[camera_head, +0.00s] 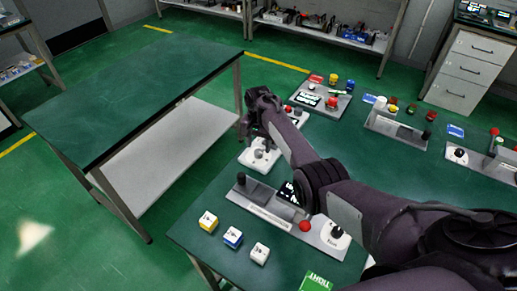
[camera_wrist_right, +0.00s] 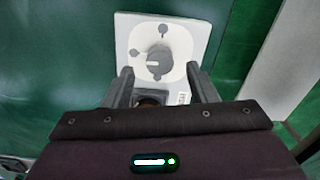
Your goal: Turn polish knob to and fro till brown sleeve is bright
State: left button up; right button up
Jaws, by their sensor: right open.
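A white square plate with a grey round knob (camera_wrist_right: 158,62) lies in front of my right gripper in the right wrist view. The knob carries a pale pointer line, and grey marks sit around it. The knob (camera_head: 259,153) also shows in the head view, by the table's left edge. My right gripper (camera_wrist_right: 161,84) is open, its fingers on either side of the plate's near part, with the knob just beyond the tips. A dark brownish round piece (camera_wrist_right: 150,101) shows between the fingers, partly hidden; I cannot tell if it is the brown sleeve. My left gripper is out of view.
A grey panel (camera_head: 262,212) with a dark cylinder, red button and black knob lies nearer. More panels stand farther right. A separate green-topped table (camera_head: 130,95) at left is empty.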

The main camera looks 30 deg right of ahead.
aim_at(259, 151)
jog(key=shift+f, duration=1.55)
jog(key=c, duration=1)
